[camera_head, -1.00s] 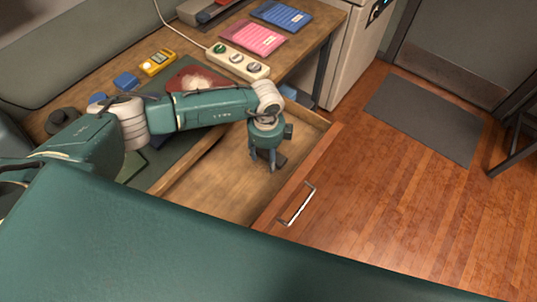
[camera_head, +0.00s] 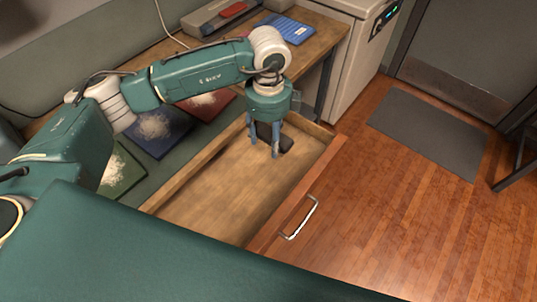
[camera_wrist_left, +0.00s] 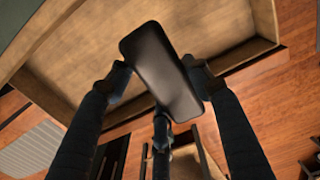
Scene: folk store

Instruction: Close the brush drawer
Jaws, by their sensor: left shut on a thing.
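The wooden drawer (camera_head: 215,198) stands pulled out from under the table, with its bare floor showing. Its front panel has a silver handle (camera_head: 302,219). My left gripper (camera_head: 265,155) points down over the drawer's far end. It is shut on a dark, rounded block (camera_head: 285,143), perhaps the brush. In the left wrist view the block (camera_wrist_left: 160,70) lies slantwise between the two fingertips, with the drawer (camera_wrist_left: 100,55) beyond it. I cannot tell whether the block touches the drawer floor. My right gripper is not in view.
A white cabinet (camera_head: 352,60) stands at the back. The wood floor (camera_head: 390,220) before the drawer is clear.

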